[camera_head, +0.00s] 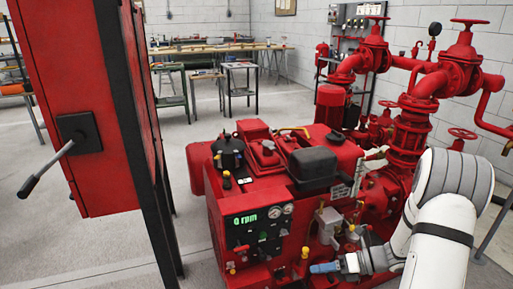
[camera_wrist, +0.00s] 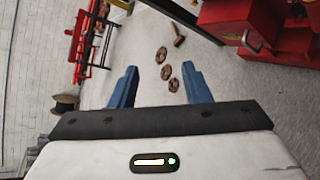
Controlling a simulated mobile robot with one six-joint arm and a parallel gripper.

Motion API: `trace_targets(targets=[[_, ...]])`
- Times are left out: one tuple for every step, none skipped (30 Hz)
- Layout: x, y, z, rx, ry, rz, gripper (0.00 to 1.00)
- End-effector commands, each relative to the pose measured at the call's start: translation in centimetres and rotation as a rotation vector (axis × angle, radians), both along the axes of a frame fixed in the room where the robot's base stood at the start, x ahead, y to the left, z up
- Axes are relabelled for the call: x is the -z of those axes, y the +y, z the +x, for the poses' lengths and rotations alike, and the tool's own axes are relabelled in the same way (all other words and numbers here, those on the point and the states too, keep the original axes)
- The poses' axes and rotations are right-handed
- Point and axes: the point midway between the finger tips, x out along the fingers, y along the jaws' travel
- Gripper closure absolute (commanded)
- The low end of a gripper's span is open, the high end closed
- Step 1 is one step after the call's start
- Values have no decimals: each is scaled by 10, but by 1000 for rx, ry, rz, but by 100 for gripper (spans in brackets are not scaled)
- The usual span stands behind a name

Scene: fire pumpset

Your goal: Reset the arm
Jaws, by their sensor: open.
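My gripper (camera_wrist: 159,88) shows in the wrist view with its two blue fingers spread apart and nothing between them. I cannot tell from this view whether the gripper touches the pumpset. The panel's green display reads 0 rpm.
A red cabinet (camera_head: 75,110) with a black lever handle (camera_head: 48,166) stands at the left on a dark post. Red pipes and valves (camera_head: 410,130) rise close to my arm. Workbenches (camera_head: 215,52) stand at the back. The floor (camera_head: 70,250) at the lower left is clear.

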Motion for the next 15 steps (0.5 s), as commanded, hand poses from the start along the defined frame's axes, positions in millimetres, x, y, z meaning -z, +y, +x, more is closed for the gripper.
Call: trace_targets(targets=[[-35,11,-8,-90,-79,-63,57],[-48,16,-14,-148,-127,-98,57],[-64,22,-22,-223,-193,-146,57],[-76,27,-27,-282,-242,-179,57],[-88,30,-34,-340,-290,-213,57],[-103,36,-42,-419,-356,-256,57],[-114,39,-48,-478,-404,-287,57],[-125,42,-54,-538,-453,-318,57],[-140,45,-63,-621,-520,-357,57],[-150,47,-69,-682,-569,-387,57],[-161,49,-75,-745,-617,-414,57],[-175,51,-83,-828,-683,-450,57],[-185,53,-89,-891,-732,-477,57],[-195,54,-95,-955,-779,-503,57],[-208,55,-103,-1042,-845,-536,57]])
